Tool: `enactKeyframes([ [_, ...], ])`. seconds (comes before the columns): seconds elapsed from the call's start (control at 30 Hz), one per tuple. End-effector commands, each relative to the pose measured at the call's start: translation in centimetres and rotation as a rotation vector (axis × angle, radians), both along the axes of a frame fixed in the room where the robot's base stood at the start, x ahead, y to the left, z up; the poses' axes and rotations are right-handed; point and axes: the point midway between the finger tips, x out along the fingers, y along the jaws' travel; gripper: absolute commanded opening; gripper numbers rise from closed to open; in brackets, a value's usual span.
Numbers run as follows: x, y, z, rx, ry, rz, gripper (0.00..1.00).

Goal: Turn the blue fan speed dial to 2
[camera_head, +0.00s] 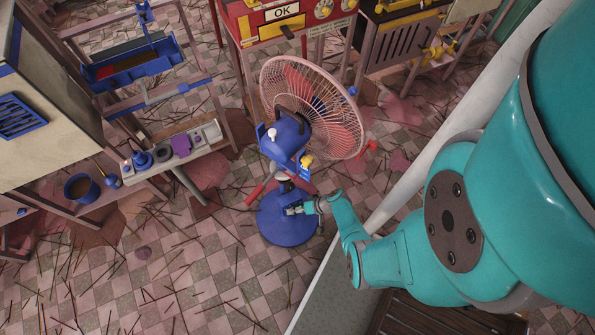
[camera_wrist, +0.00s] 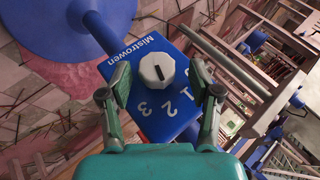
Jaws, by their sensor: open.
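The fan (camera_head: 312,105) stands on the floor, with a pinkish cage, blue motor housing and round blue base (camera_head: 285,222). In the wrist view its blue control panel (camera_wrist: 118,68) reads "Mistrowen" and carries the numerals 1, 2 and 3. The dial (camera_wrist: 166,62) on it is whitish and faceted with a dark mark; I cannot tell which numeral it points to. My gripper (camera_wrist: 160,82) is open, one finger each side of the dial, with visible gaps. In the head view my gripper (camera_head: 294,210) is low beside the fan's post. The dial cannot be made out there.
A shelf unit (camera_head: 165,155) with small tools, a blue tray (camera_head: 135,65) and a blue pot (camera_head: 82,188) stands left. A red machine (camera_head: 285,25) stands behind the fan. Thin sticks litter the tiled floor (camera_head: 190,270). A pale ledge (camera_head: 425,140) runs along the right.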

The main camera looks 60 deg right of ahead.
Motion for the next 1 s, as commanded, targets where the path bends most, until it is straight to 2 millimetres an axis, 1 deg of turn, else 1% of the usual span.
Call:
enactKeyframes([
  [0.17,-0.1,0.1,1.6,-0.002,-0.001,0.002,0.63],
  [0.5,-0.1,0.1,5.9,-0.001,-0.001,0.001,0.63],
  [0.7,-0.1,0.1,8.2,-0.001,0.000,0.001,0.63],
  [0.83,-0.1,0.1,9.1,0.000,0.002,0.002,0.63],
  [1.0,-0.1,0.1,9.4,0.000,0.002,0.001,0.63],
])
